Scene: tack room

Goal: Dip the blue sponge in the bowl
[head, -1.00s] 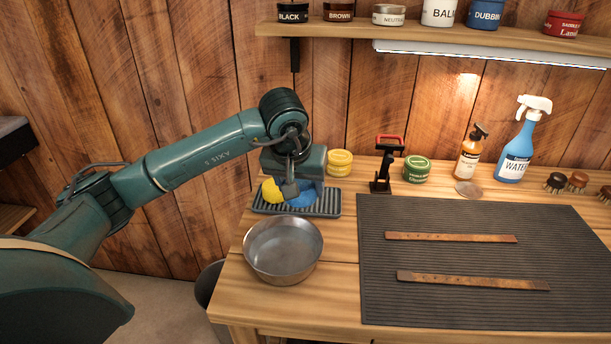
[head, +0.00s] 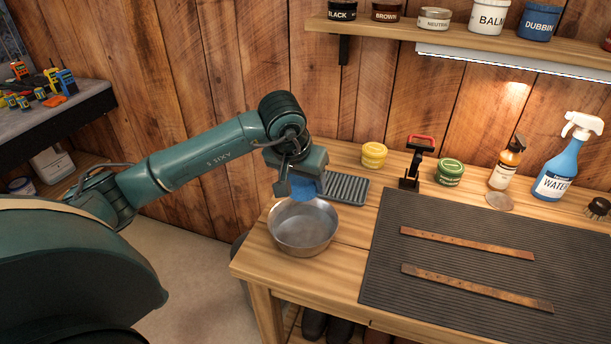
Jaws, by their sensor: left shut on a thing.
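My left gripper (head: 295,186) is shut on the blue sponge (head: 305,188), which shows partly beneath and behind the fingers. The sponge is at the back rim of the metal bowl (head: 303,229); from this angle I cannot tell whether it is above the bowl or just behind it. The bowl is round, grey and stands on the wooden bench near its left end. Its inside looks plain grey, and I cannot tell whether it holds water. My right gripper is not in view.
A ribbed dark tray (head: 347,188) lies behind the bowl, partly hidden by my gripper. A yellow tin (head: 374,155), a red-topped stand (head: 415,160), a green tin (head: 449,172) and bottles line the back. A dark mat (head: 390,270) with two leather straps lies to the right.

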